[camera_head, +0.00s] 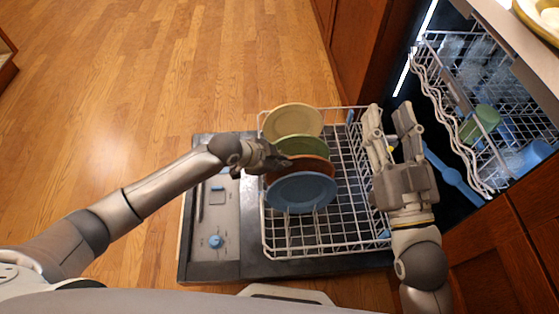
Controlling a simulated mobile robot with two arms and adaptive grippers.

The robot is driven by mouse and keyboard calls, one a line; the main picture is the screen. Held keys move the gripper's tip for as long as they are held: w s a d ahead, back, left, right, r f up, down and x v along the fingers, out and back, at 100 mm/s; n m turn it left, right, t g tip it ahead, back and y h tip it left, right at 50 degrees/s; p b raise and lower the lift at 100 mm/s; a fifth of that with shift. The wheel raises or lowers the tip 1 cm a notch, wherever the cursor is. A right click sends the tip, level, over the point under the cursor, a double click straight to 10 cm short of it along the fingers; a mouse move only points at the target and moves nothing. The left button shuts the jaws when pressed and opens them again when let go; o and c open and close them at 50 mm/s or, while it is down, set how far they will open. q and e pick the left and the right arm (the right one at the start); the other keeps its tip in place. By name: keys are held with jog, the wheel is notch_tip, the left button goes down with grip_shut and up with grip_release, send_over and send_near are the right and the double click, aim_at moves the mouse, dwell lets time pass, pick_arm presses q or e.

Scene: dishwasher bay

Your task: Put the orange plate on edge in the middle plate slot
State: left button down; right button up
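The orange plate (318,164) stands on edge in the lower rack, leaning, between a green plate (303,146) behind it and a blue plate (302,191) in front. The blue plate hides most of its face. My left gripper (282,163) is at the orange plate's upper left rim, its fingers close together and overlapping the rim. Whether they grip it is too small to tell. My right gripper (390,115) is open and empty over the right side of the rack, apart from the plates.
A yellow plate (293,120) stands at the back of the row. The lower rack (345,215) is otherwise bare at its right and front. The upper rack (460,95) at the right holds a green cup (480,122) and blue items. Wooden cabinets flank the bay.

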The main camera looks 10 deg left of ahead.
pick_arm(q)
jog(key=shift+f, duration=0.55)
pick_arm(e)
jog(key=shift+s+a+r+t+y, duration=0.15)
jog(key=shift+r+t+y, duration=0.2)
jog(key=shift+r, duration=0.35)
pick_arm(q)
jog(key=shift+f, duration=0.1)
pick_arm(e)
jog(key=shift+s+r, duration=0.1)
jog(key=shift+r, duration=0.05)
pick_arm(q)
jog(key=c, duration=1.6)
grip_release()
jog(key=shift+o, duration=0.2)
jog(key=shift+f, duration=0.1)
jog(key=shift+s, duration=0.1)
jog(key=v, duration=1.2)
